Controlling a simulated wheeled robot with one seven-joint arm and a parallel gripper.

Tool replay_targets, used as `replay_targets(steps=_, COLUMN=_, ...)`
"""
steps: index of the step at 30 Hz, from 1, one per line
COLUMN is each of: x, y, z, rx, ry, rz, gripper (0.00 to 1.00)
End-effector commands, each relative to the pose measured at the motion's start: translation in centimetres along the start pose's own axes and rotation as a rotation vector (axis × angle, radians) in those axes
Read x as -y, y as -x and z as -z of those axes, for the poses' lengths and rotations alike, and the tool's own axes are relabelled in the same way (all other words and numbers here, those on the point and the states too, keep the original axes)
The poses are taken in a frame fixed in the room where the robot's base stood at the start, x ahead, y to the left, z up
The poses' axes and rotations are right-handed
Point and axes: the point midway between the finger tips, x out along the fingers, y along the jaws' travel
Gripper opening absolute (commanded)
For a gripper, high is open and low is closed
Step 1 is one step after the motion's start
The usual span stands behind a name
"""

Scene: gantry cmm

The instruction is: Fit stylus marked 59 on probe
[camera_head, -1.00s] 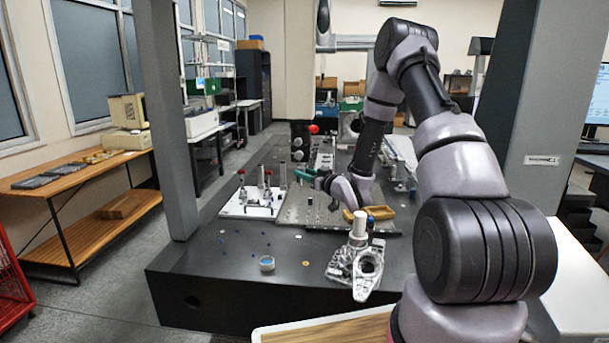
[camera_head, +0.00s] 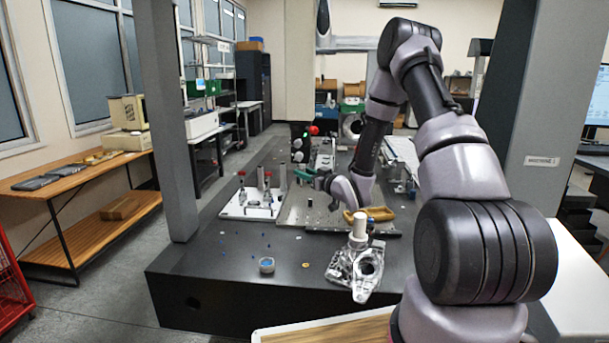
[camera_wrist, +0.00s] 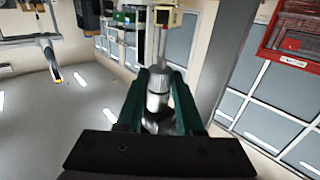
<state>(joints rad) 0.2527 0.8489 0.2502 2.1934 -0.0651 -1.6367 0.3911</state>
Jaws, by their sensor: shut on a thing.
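My gripper (camera_wrist: 155,98) has two green fingers, which are shut on a metallic stylus (camera_wrist: 157,82). The stylus has a thick silvery body between the fingers, and a thin stem rises from it toward the top of the wrist view. A small red spot shows at the stem's far end. No number is readable on it. In the head view my gripper (camera_head: 303,174) points left above the dark table, and the stylus is too small to make out.
A white board with red-topped clamps (camera_head: 252,203) lies left of the gripper on the dark granite table (camera_head: 220,265). Grey gantry columns (camera_head: 168,110) flank the table.

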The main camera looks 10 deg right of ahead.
Motion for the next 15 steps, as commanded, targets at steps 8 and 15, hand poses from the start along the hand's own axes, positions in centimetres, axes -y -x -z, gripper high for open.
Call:
replay_targets(steps=8, x=0.00, y=0.03, z=-0.09, rx=0.002, ry=-0.001, rz=0.000, gripper=0.00)
replay_targets(steps=15, x=0.00, y=0.02, z=-0.09, rx=0.002, ry=-0.001, rz=0.000, gripper=0.70)
